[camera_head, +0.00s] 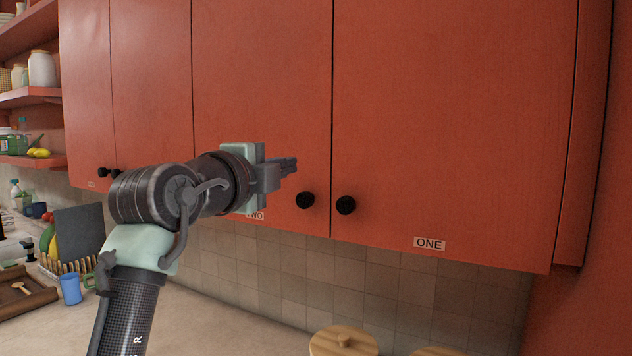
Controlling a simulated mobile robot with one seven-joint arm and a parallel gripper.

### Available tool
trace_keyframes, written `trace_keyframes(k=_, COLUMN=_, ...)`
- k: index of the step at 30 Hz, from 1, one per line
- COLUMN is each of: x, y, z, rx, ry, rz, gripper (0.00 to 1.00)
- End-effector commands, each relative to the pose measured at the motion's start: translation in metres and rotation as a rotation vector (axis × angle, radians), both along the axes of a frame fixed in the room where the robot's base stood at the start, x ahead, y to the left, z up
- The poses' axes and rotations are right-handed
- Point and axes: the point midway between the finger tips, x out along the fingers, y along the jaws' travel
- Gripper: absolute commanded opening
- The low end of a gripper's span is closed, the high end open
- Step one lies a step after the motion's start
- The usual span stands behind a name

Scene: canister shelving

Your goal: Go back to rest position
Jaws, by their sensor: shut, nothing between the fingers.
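My gripper (288,166) is at mid-height in the picture, in front of the red cabinet door labelled TWO (262,90). Its fingers point right and are shut with nothing between them. The fingertips are up and to the left of that door's black knob (306,200), apart from it in the picture. My arm comes up from the lower left and partly covers the TWO label. The door labelled ONE (450,120) is to the right, with its own black knob (346,205). Both doors are shut.
Below the cabinets is a tiled wall and a pale counter (250,335). Wooden lids (343,342) show at the bottom edge. At left are a blue cup (70,289), a dark board (79,232), a wooden tray (25,300) and open shelves (30,97) with jars.

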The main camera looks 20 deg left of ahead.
Motion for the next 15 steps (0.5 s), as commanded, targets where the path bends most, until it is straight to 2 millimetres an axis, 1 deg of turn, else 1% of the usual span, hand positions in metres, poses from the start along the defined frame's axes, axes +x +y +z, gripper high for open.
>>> trace_keyframes(k=1, x=-0.006, y=0.009, z=-0.006, rx=0.001, ry=0.002, rz=-0.001, gripper=0.00)
trace_keyframes(k=6, x=-0.022, y=0.033, z=-0.005, rx=0.000, ry=0.004, rz=-0.001, gripper=0.00)
trace_keyframes(k=10, x=-0.029, y=0.043, z=-0.004, rx=0.000, ry=0.004, rz=-0.003, gripper=0.00)
trace_keyframes(k=15, x=-0.031, y=0.046, z=-0.003, rx=0.000, ry=0.005, rz=-0.004, gripper=0.00)
